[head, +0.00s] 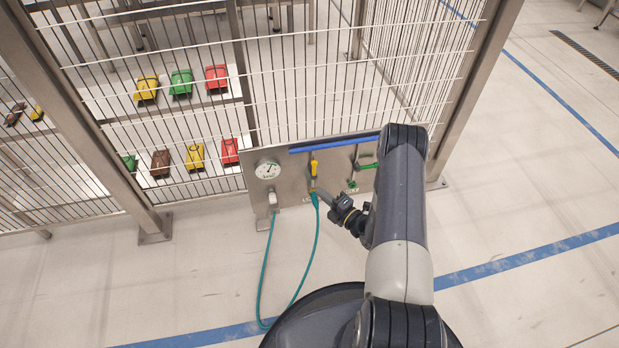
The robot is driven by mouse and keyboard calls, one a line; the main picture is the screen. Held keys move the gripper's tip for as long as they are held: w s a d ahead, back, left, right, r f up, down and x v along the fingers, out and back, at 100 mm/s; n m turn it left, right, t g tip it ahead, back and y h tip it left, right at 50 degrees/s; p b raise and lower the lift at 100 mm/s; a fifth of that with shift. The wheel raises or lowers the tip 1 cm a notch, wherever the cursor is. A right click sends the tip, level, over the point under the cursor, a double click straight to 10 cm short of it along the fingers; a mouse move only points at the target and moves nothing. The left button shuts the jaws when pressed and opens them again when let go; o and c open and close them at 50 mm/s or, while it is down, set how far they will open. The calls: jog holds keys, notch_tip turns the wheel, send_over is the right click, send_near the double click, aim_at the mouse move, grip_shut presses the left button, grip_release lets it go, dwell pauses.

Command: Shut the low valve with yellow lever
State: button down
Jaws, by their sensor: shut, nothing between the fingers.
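The valve with the yellow lever (314,168) is on a grey metal panel (285,163) at the foot of the wire fence. Its lever looks upright, in line with the teal hose (311,240) that hangs from below it. My gripper (321,192) is shut and empty, just below and to the right of the lever. I cannot tell whether its tip touches the valve. My arm comes in from the right and covers the right part of the panel.
A round gauge (267,170) is left of the valve. A green-handled valve (368,167) is to its right, partly behind my arm. A blue bar (335,144) runs above.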

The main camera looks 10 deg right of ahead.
aim_at(313, 174)
jog(key=shift+d+f+h, duration=0.1)
jog(key=shift+f+h, duration=0.2)
jog(key=shift+f, duration=0.05)
jog(key=w+b, duration=0.1)
jog(key=w, duration=0.2)
jog(key=w+b, duration=0.2)
jog(key=w, duration=0.1)
jog(key=w+a+b, duration=0.1)
jog(key=w, duration=0.2)
jog(key=shift+w+a, duration=0.1)
jog(key=shift+w, duration=0.1)
